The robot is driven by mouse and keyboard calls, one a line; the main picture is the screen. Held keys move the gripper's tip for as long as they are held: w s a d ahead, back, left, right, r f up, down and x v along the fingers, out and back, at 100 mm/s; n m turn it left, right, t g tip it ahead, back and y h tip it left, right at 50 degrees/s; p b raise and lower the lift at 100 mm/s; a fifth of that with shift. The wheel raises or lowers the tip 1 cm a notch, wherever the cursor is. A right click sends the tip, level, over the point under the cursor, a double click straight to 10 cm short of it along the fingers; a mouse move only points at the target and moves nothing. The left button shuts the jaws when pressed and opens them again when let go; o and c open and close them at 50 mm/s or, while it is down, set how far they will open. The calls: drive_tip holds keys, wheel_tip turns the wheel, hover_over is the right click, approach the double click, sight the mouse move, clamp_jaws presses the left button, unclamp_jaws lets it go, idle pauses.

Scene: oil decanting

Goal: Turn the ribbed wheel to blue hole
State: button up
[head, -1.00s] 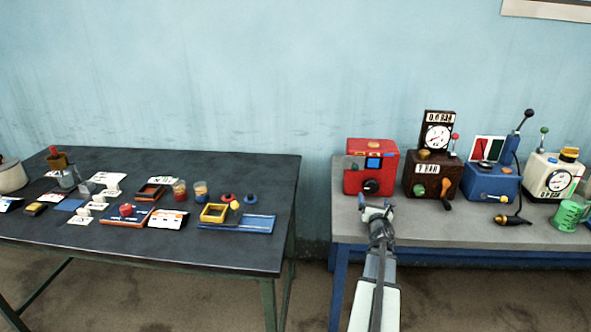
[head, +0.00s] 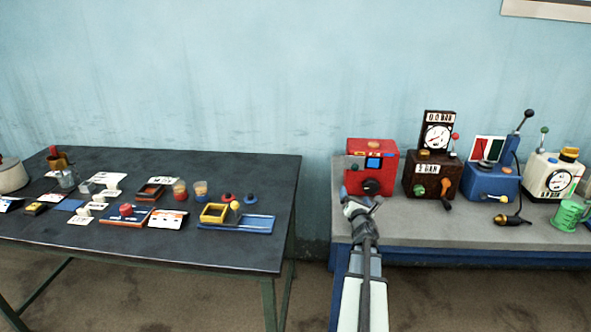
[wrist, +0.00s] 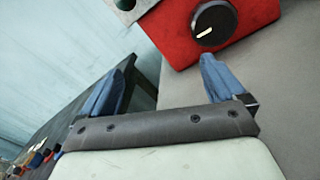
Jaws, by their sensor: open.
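A red box (head: 358,181) stands at the left end of the grey table, with a small blue screen and a round black knob (head: 371,187) low on its front. The wrist view shows the black knob (wrist: 214,22) with a pale pointer mark. Whether this knob is the ribbed wheel I cannot tell; no ribs are clear, and I make out no blue hole. My gripper (head: 362,203) is in front of the red box, apart from the knob. In the wrist view, my gripper (wrist: 168,62) is open and empty, its right finger nearest the knob.
The grey table (head: 430,229) also bears a brown gauge box (head: 430,178), a blue box with levers (head: 488,184), a white box (head: 545,180) and a green jug (head: 569,216). A dark table (head: 240,253) with many small items stands left, across a gap.

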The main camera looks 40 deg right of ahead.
drive_tip(key=w+a+r+m+t+y, duration=0.1)
drive_tip(key=w+a+r, duration=0.1)
drive_tip(key=w, duration=0.5)
drive_tip(key=w+a+r+m+y, duration=0.1)
drive_tip(key=w+a, duration=0.3)
drive_tip(key=w, duration=0.4)
drive_tip(key=w+a+r+m+t+y, duration=0.1)
drive_tip(key=w+a+r+m, duration=0.2)
drive_tip(key=w, duration=0.4)
drive_tip(key=shift+w+a+t, duration=0.2)
drive_tip(key=shift+a+t, duration=0.1)
drive_tip(key=shift+a, duration=0.1)
